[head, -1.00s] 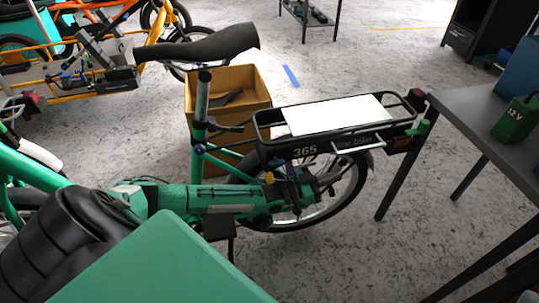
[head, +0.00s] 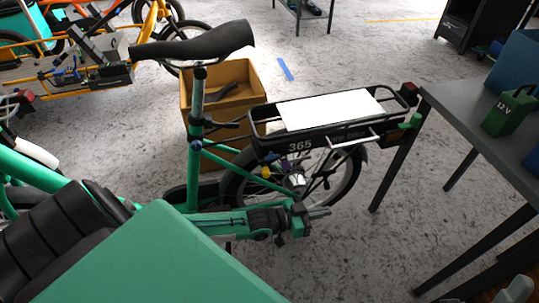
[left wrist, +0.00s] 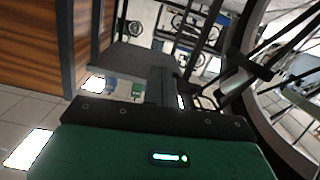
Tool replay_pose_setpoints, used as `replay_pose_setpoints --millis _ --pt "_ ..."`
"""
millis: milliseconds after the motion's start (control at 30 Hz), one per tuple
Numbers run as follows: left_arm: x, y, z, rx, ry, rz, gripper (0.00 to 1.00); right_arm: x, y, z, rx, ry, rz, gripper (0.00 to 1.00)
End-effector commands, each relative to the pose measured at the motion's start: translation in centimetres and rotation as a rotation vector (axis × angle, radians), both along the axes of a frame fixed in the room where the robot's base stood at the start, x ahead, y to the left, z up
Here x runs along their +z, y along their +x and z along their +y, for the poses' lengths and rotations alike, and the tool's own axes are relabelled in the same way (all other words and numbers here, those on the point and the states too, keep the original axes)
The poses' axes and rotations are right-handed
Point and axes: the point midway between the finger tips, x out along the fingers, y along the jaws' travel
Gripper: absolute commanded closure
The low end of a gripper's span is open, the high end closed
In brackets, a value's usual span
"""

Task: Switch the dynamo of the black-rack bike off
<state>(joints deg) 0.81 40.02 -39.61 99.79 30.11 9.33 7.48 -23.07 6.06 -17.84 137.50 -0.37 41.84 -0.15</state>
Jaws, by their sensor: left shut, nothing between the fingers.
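The black-rack bike has a green frame and a black rear rack (head: 325,135) marked 365, with a white sheet on top. Its rear wheel (head: 345,187) stands below the rack, and its rim and spokes fill the right of the left wrist view (left wrist: 245,65). Small blue and yellow parts (head: 266,172) and a silvery part (head: 297,180) sit by the wheel. I cannot tell which is the dynamo, nor read its switch position. My left gripper (head: 322,213) is shut and empty, on the near side of the wheel, apparently apart from it.
A dark grey table (head: 470,115) with a green 12 V box (head: 508,110) stands right of the rack. A yellow-brown box (head: 245,85) stands behind the frame. An orange bike (head: 80,70) is at the back left. Floor between bike and table is clear.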

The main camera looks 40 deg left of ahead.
Motion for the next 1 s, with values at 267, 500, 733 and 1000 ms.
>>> replay_pose_setpoints --millis 267,500,733,1000 --pt "-0.4 -2.4 -3.2 0.002 0.074 0.106 1.0 0.0 0.0 0.0 0.0 0.0 0.0 0.64" --pt "-0.5 -4.4 -4.6 0.021 0.146 0.198 1.0 0.1 0.0 0.0 0.0 0.0 0.0 0.64" --pt "-0.5 -6.3 -4.8 0.053 0.221 0.294 1.0 0.3 0.0 0.0 0.0 0.0 0.0 0.64" --pt "-0.6 -8.9 -3.8 0.112 0.313 0.425 1.0 0.8 0.0 0.0 0.0 0.0 0.0 0.64"
